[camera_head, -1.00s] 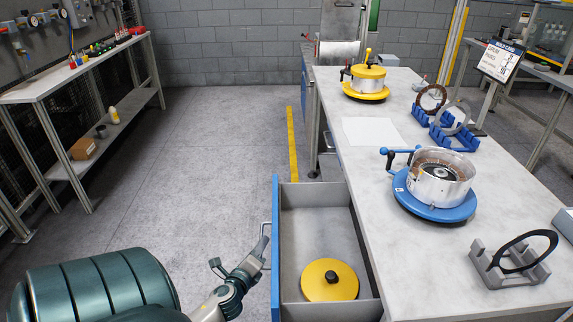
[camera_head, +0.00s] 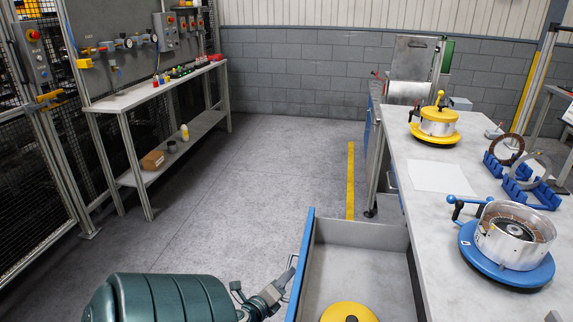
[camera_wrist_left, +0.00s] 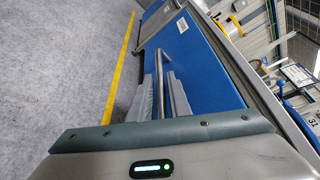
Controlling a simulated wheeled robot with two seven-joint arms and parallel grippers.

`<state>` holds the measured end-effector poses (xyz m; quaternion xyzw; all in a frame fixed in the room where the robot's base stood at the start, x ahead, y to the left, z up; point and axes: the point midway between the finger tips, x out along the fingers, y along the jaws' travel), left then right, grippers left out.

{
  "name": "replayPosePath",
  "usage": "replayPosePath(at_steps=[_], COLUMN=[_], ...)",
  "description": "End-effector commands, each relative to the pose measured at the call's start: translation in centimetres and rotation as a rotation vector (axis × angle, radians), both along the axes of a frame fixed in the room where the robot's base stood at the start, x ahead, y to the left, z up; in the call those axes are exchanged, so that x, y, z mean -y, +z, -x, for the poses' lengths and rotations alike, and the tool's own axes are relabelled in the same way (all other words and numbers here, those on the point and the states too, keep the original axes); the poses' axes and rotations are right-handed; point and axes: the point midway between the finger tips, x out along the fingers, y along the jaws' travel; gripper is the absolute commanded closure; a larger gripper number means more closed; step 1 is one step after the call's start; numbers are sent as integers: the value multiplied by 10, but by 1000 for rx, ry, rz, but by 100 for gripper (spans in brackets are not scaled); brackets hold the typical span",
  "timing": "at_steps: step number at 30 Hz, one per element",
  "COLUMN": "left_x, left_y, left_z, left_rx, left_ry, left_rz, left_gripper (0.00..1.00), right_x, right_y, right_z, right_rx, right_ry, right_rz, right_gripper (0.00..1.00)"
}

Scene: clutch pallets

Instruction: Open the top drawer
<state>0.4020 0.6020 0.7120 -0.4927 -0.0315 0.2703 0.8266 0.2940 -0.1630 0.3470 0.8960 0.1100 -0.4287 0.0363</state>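The top drawer is pulled out to the left from under the workbench, with its grey inside (camera_head: 355,265) showing. Its blue front (camera_head: 301,270) faces left and also fills the middle of the left wrist view (camera_wrist_left: 205,70). My left gripper (camera_head: 286,283) is at the outer side of the drawer front. In the left wrist view its two grey fingers (camera_wrist_left: 160,92) lie close on both sides of the metal bar handle (camera_wrist_left: 158,66). My right gripper is out of view.
The workbench (camera_head: 425,215) bears a yellow-based drum (camera_head: 437,122), a blue-based housing (camera_head: 515,235), blue ring stands (camera_head: 530,190) and white paper (camera_head: 441,177). A shelf table (camera_head: 150,95) stands left. The floor between (camera_head: 250,185) is clear.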

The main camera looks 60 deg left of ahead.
Motion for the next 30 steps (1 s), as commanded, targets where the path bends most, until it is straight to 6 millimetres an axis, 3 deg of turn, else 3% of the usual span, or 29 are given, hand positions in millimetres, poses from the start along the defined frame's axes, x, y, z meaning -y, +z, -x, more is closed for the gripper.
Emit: replayPosePath(at_steps=[14, 24, 30], left_x=[5, 31, 51], left_y=[2, 12, 20], left_z=[10, 56, 92], left_rx=[0, -1, -1], left_ry=[0, 1, 2], left_rz=[-1, 0, 0], left_gripper=[83, 83, 83], right_x=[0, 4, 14], right_y=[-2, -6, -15], right_z=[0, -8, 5], right_rx=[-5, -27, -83], right_ry=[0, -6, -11], right_rz=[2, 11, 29], right_gripper=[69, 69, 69])
